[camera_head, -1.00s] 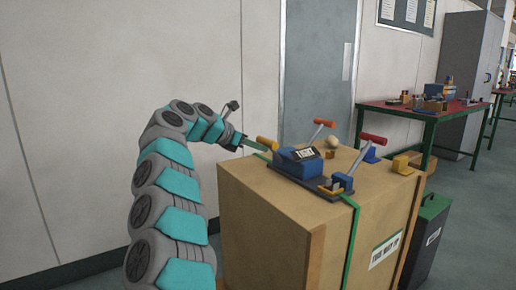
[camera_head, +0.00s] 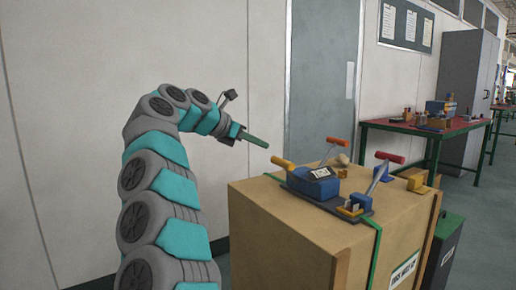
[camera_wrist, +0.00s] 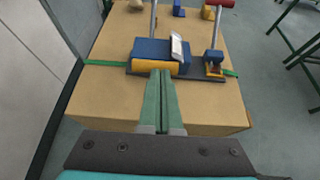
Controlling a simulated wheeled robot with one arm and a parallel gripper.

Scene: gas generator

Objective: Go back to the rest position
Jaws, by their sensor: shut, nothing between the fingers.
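My gripper (camera_head: 267,145) is shut and empty, with long green fingers. In the head view it is in the air, to the left of and above the box. It also shows in the wrist view (camera_wrist: 160,75), where the closed fingers point toward the strapping tool. The blue strapping tool (camera_head: 318,182) sits on top of the cardboard box (camera_head: 290,221), on the green strap. It has an orange-handled lever, a red-handled lever and a yellow grip at its left end. The tool also shows in the wrist view (camera_wrist: 150,48). The fingers look apart from it in the head view.
A dark bin (camera_head: 443,257) stands right of the box. A wall and grey door (camera_head: 322,75) are behind. Small blocks lie at the box top's far side.

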